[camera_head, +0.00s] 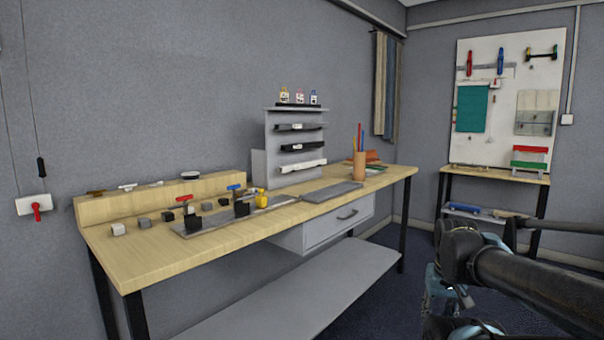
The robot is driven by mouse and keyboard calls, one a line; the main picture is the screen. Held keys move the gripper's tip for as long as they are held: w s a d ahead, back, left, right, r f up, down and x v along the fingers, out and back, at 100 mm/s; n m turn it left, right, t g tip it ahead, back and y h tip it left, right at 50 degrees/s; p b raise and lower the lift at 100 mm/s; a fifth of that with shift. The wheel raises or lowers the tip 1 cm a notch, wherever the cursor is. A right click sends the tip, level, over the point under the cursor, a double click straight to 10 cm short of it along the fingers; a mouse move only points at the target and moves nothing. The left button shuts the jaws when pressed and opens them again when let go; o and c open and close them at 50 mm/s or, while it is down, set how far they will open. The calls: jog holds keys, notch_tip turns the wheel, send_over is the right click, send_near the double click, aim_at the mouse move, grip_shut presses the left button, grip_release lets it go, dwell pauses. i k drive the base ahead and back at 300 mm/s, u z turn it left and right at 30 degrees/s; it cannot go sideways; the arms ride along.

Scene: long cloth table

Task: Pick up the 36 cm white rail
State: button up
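A white rail (303,166) lies level on the lowest support of a grey upright rack (282,185) on the long wooden table (147,254). Two dark rails, an upper one (298,127) and a middle one (302,146), sit above it on the same rack. Dark links of my arm show at the lower right, well apart from the rack and the rail. I cannot make out my gripper's fingers in this view.
Several small blocks and clamps stand on the table's left half. A flat grey plate (331,192) lies in front of the rack. A pencil cup (360,165) stands right of it. A drawer (337,222) and a low shelf (300,295) are under the tabletop.

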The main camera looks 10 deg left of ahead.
aim_at(285, 169)
jog(key=k, duration=0.25)
jog(key=u, duration=0.95)
jog(key=i, duration=0.8)
